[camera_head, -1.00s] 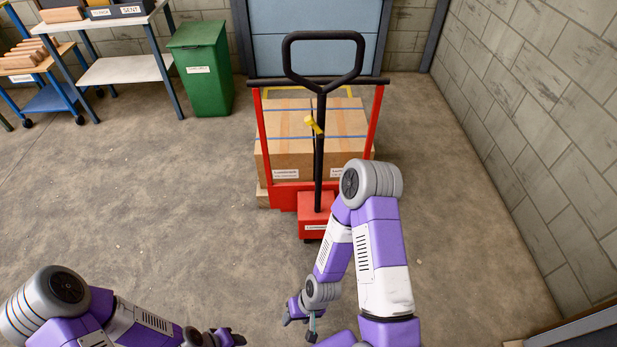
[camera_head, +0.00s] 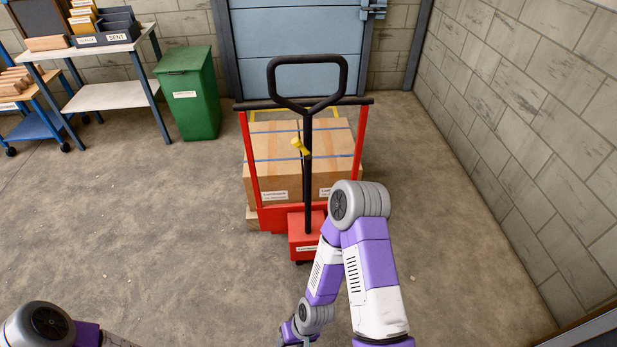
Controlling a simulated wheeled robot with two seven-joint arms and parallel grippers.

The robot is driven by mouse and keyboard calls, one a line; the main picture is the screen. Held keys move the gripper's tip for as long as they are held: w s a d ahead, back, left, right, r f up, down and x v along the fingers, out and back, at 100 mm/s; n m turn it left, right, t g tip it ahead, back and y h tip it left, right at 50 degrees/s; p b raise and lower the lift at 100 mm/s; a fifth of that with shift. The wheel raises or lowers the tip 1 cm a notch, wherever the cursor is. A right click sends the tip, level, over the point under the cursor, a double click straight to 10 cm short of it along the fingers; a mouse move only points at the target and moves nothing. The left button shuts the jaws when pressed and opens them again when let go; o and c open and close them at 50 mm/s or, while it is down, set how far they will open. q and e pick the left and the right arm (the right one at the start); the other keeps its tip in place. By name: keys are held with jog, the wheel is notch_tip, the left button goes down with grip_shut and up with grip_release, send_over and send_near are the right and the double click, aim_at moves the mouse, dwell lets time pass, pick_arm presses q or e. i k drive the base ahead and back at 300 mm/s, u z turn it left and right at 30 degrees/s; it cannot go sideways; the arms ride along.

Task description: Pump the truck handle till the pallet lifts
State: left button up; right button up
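A red pallet truck (camera_head: 304,236) stands ahead of me with a black handle (camera_head: 307,66) upright, ending in a loop grip at the top. A yellow lever (camera_head: 300,147) sits on the handle's shaft. Large cardboard boxes (camera_head: 274,172) with blue straps stand behind the red frame, on a wooden pallet (camera_head: 253,218) that is mostly hidden. My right arm reaches up in front of the truck and bends down; its gripper (camera_head: 296,339) is at the bottom edge, largely cut off, well below the handle. My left arm shows at the bottom left; its gripper is out of view.
A green bin (camera_head: 188,92) and a grey-white table (camera_head: 109,96) with trays stand at the back left. A blue door (camera_head: 296,42) is behind the truck. A block wall (camera_head: 525,130) bounds the right. The floor left of the truck is clear.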

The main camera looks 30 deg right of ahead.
aim_at(329, 58)
jog(key=k, duration=0.95)
jog(key=z, duration=0.95)
jog(key=i, duration=1.25)
jog(key=u, duration=0.45)
